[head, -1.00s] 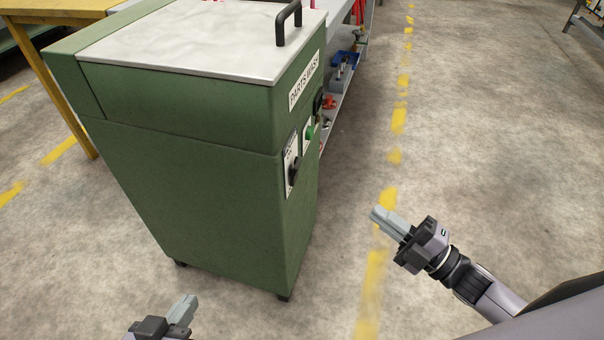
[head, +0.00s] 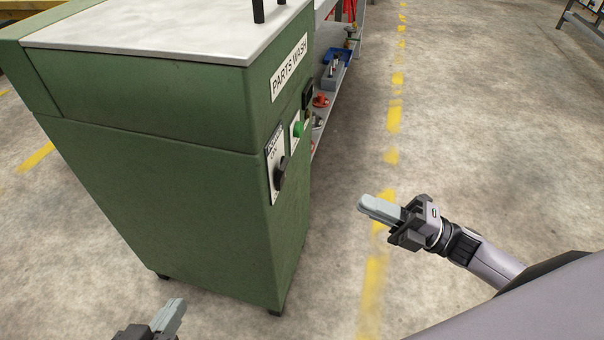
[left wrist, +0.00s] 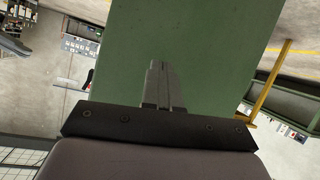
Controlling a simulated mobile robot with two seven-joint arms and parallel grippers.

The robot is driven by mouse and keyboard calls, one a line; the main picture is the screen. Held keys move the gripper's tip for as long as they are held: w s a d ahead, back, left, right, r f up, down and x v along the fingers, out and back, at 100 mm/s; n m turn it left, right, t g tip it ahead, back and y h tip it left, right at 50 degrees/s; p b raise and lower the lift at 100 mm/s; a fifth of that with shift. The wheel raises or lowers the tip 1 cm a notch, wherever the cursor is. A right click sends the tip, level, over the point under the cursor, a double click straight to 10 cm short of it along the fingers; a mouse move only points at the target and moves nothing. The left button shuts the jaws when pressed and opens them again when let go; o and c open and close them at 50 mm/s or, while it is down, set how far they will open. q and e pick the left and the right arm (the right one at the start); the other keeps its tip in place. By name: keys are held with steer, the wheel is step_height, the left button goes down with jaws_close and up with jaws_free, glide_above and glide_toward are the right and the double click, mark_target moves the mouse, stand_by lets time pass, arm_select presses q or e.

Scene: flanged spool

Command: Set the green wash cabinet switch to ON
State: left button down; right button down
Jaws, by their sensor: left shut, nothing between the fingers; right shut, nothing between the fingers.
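The green wash cabinet (head: 170,190) stands on the left in the head view, with a "PARTS WASH" label (head: 289,68) on its right-hand face. Its black rotary switch (head: 280,173) sits on a pale plate below the label; the knob's exact setting is too small to tell. My left gripper (head: 172,315) is shut and empty at the bottom, low in front of the cabinet's plain side. In the left wrist view its fingers (left wrist: 158,85) lie against the green panel (left wrist: 190,45) in the picture; contact cannot be told. My right gripper (head: 368,206) is shut and empty, right of the switch and apart from the cabinet.
A green button (head: 299,130) and a black fitting (head: 307,95) sit beside the switch. Behind the cabinet, a grey shelf holds a blue bin (head: 336,72) and a red item (head: 321,100). The concrete floor (head: 480,130) on the right is clear.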

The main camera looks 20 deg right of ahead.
steer(key=b, duration=0.1)
glide_toward(282, 175)
steer(key=w+a+r, duration=0.2)
steer(key=w+a, duration=0.2)
arm_select(q)
steer(key=shift+w+d+f+h, duration=0.2)
steer(key=shift+d+h, duration=0.2)
steer(key=shift+d, duration=0.15)
arm_select(e)
steer(key=shift+w+a+r, duration=0.2)
steer(key=shift+w+a, duration=0.05)
steer(key=shift+w, duration=0.1)
arm_select(q)
steer(key=shift+r, duration=0.15)
steer(key=shift+s+a+r+y+p, duration=0.15)
steer(key=shift+s+a+y+p, duration=0.1)
steer(key=shift+a+y+p, duration=0.4)
arm_select(e)
steer(key=shift+w+a+r+h, duration=0.1)
steer(key=shift+a+r+h, duration=0.1)
steer(key=shift+h, duration=0.2)
arm_select(q)
steer(key=shift+a, duration=0.1)
arm_select(e)
steer(key=shift+d, duration=0.15)
